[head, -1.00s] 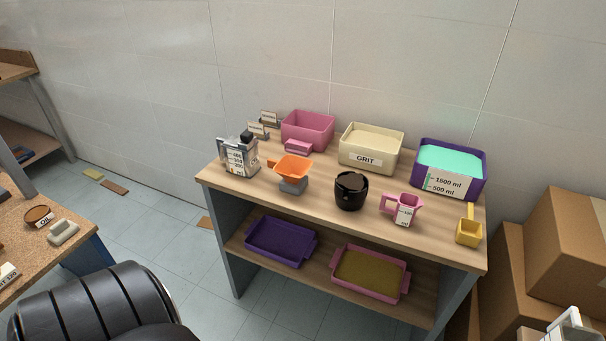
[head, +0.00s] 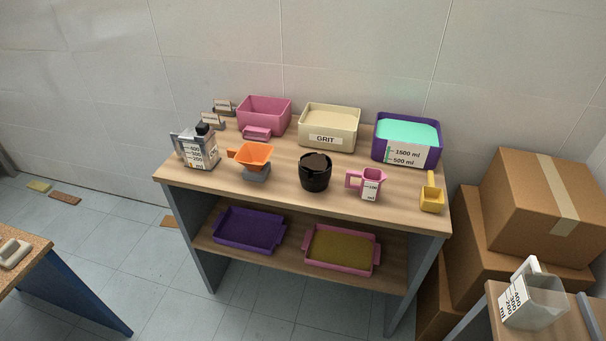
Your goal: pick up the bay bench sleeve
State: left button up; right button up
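A wooden bench (head: 285,184) with a lower shelf stands against the tiled wall. Nothing in view is clearly marked as the bay bench sleeve, and I cannot tell which thing it is. On the bench top are a clear measuring jug (head: 197,149), an orange hopper on a grey base (head: 254,155), a glossy black pot (head: 314,176), a pink measuring cup (head: 371,184) and a yellow scoop (head: 431,198). Behind them are a pink bin (head: 264,113), a cream GRIT bin (head: 329,127) and a purple bin with turquoise contents (head: 408,144). Neither of my grippers is in view.
The lower shelf holds a purple tray (head: 247,231) and a pink tray (head: 341,250). Cardboard boxes (head: 545,205) stack at the right, behind a table with another clear jug (head: 535,303). A table corner (head: 28,262) is at the left. Floor before the bench shows clear.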

aim_at(317, 167)
jog(key=i+j+z, duration=0.15)
jog(key=i+j, duration=0.25)
jog(key=i+j+z, duration=0.15)
jog(key=i+j, duration=0.2)
jog(key=i+j+z, duration=0.15)
jog(key=i+j, duration=0.2)
jog(key=j, duration=0.25)
